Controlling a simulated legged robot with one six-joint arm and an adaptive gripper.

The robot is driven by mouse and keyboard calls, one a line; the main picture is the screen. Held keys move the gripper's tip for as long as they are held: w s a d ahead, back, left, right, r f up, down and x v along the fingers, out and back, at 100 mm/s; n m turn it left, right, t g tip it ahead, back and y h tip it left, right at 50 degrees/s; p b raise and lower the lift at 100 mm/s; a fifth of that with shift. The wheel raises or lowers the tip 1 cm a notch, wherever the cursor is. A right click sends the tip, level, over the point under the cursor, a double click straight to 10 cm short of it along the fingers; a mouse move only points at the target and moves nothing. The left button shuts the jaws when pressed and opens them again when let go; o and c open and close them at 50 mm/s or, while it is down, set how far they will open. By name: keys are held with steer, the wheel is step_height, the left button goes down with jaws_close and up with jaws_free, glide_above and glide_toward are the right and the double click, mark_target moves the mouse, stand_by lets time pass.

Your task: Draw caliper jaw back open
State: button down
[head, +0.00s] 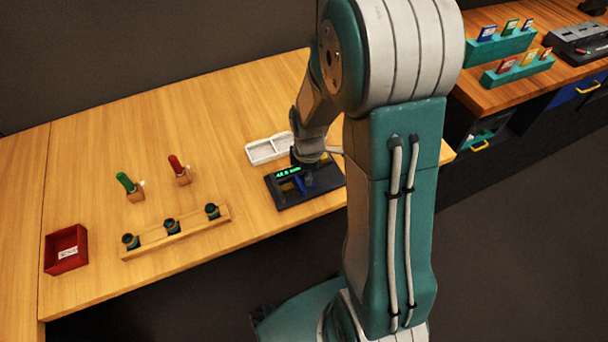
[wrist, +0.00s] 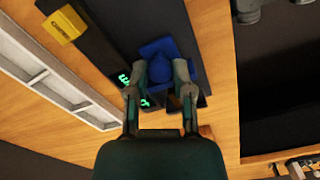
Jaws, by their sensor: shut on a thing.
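The caliper is a dark panel (head: 300,194) near the table's right front edge in the head view. It has a lit green readout (head: 288,171), too small to read surely, partly covered by a finger in the wrist view. A blue sliding jaw (wrist: 158,50) rises from the panel, and a yellow block (wrist: 62,26) sits apart from it at the upper left of the wrist view. My gripper (wrist: 161,76) is shut on the blue jaw, one finger on each side. In the head view my wrist partly covers the jaw.
A white divided tray (head: 268,149) lies just behind the panel. A wooden rack (head: 178,233) with several dark sockets, a green-handled tool (head: 126,182), a red-handled tool (head: 178,166) and a red bin (head: 66,250) stand to the left. Open tabletop lies between.

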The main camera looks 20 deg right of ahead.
steer(key=shift+w+d, duration=0.1)
steer(key=shift+d, duration=0.05)
steer(key=c, duration=0.8)
jaws_free()
steer(key=shift+o, duration=0.2)
steer(key=shift+d, duration=0.25)
step_height(320, 180, up, 12)
